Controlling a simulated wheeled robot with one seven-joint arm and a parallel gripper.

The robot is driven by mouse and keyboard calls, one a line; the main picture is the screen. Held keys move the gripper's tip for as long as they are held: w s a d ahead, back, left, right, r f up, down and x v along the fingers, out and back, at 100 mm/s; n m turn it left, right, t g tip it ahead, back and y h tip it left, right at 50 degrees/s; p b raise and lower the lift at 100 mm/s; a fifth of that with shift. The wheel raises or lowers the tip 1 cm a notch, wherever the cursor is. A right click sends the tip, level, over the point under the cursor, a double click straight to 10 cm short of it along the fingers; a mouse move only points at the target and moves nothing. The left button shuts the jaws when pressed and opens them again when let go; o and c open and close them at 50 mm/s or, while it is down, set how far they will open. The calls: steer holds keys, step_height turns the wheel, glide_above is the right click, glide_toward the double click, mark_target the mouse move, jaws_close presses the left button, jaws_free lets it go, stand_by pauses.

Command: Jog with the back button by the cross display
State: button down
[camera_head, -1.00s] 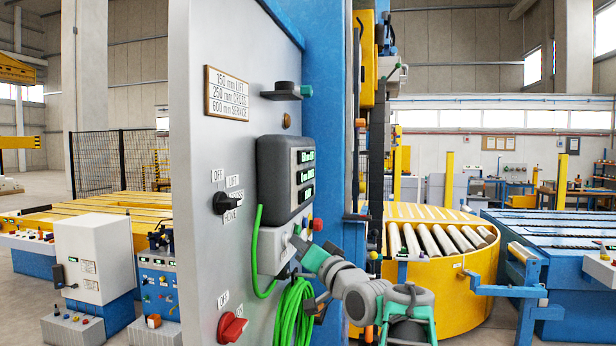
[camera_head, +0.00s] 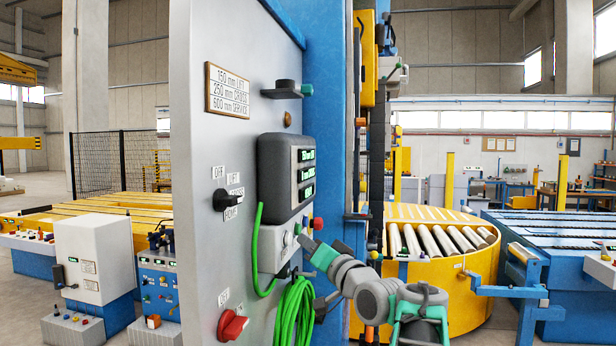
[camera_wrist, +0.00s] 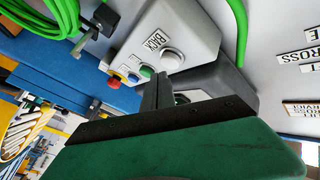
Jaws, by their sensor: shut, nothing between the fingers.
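The display box (camera_head: 288,180) on the grey panel has three green readouts; the middle one seems to read cross, but the text is tiny. Below it sits a light grey button box (camera_head: 272,245). In the wrist view the button box (camera_wrist: 190,28) carries a label reading BACK beside a pale round button (camera_wrist: 172,60). Green (camera_wrist: 147,72), yellow and red buttons sit further left on the box. My gripper (camera_head: 304,241) is shut and empty, with its tips close to the box's button face. In the wrist view its fingers (camera_wrist: 159,88) end just below the pale button; contact cannot be told.
A green cable (camera_head: 293,312) hangs coiled below the box. A black selector knob (camera_head: 225,200) and a red switch (camera_head: 233,325) are on the panel to the left. A yellow roller turntable (camera_head: 445,270) stands behind on the right.

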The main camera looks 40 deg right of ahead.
steer(key=s+d, duration=0.1)
steer(key=s, duration=0.1)
steer(key=s+d+b, duration=0.1)
steer(key=s+d, duration=0.1)
stand_by(0.5)
